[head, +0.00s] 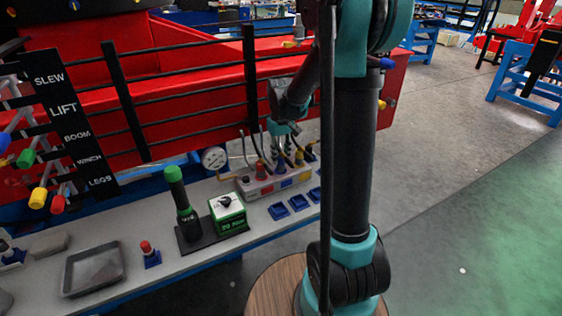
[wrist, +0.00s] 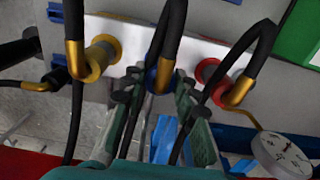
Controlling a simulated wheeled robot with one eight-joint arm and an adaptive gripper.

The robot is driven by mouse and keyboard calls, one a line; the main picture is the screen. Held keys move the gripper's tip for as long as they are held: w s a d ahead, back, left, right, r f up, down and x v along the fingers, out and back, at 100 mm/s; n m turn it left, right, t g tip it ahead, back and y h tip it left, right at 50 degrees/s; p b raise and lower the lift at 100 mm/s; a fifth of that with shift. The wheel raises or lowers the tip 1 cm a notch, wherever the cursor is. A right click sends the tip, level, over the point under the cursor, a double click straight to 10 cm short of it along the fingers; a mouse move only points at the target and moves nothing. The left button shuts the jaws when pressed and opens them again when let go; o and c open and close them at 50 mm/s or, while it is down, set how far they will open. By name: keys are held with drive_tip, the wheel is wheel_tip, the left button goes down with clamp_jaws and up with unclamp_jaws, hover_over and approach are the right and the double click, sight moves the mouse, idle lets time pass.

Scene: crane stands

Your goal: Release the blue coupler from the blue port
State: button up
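In the wrist view, the blue coupler (wrist: 164,77) is a gold elbow with a black hose rising from it. It sits at the blue port (wrist: 151,77), between a yellow port (wrist: 103,54) and a red port (wrist: 207,72) on a pale panel. My gripper (wrist: 159,90) is open. Its two teal fingers reach toward the panel, one on each side of the blue coupler, with gaps showing beside it. In the head view, my gripper (head: 283,135) points down over the port block (head: 262,187); hoses and the gripper partly hide the couplers there.
A pressure gauge (head: 214,158) stands left of the block. Blue holders (head: 279,211) lie in front. A black-and-green torch (head: 183,205), a green-and-white box (head: 227,212) and a grey tray (head: 93,270) stand on the bench. Black hoses (wrist: 250,55) run close to my fingers.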

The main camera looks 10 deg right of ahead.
clamp_jaws()
drive_tip(key=shift+r, duration=0.15)
drive_tip(key=shift+r, duration=2.3)
